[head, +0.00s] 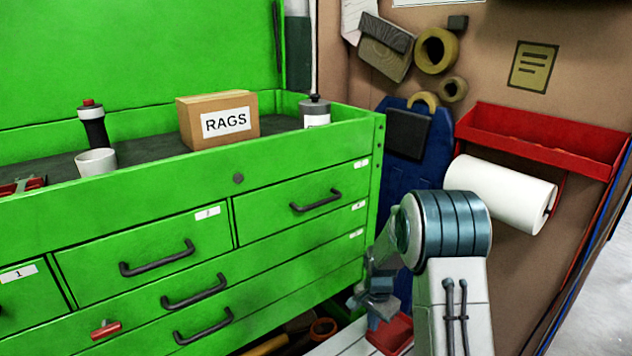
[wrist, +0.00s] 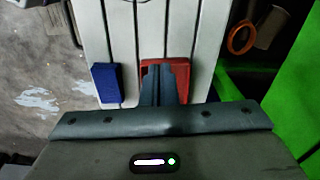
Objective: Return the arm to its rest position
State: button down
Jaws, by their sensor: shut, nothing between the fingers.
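My gripper (head: 380,308) is low in front of the green tool chest, at the right end of its drawers, with my arm bent down over it. In the wrist view, the fingers of my gripper (wrist: 163,82) are together with nothing between them. They point down over a small red tray or block (wrist: 181,74) on a white slatted surface (wrist: 120,40). The red item also shows below my gripper in the head view (head: 393,336). I cannot tell whether the fingertips touch it.
A blue block (wrist: 106,83) lies left of the red item. The green chest (head: 300,245), with drawer handles sticking out, stands close on the left. A paper towel roll (head: 500,192) and red shelf (head: 540,140) are on the right wall. An orange ring (wrist: 240,38) lies beyond the slats.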

jog(key=s+r+n+p, duration=0.1)
jog(key=s+r+p, duration=0.3)
jog(key=r, duration=0.6)
jog(key=s+r+n+t+p, duration=0.1)
jog(key=s+r+n+p, duration=0.2)
jog(key=r, duration=0.6)
jog(key=s+r+p, duration=0.4)
jog(key=r, duration=0.6)
jog(key=s+a+r+n+t+p, duration=0.1)
jog(key=s+r+n+p, duration=0.4)
jog(key=s+r+p, duration=0.6)
jog(key=s+r, duration=0.5)
jog(key=r, duration=0.1)
jog(key=shift+s+a+t+p, duration=0.2)
jog(key=shift+a+t+p, duration=0.05)
jog(key=shift+t+p, duration=0.1)
jog(key=shift+a, duration=0.1)
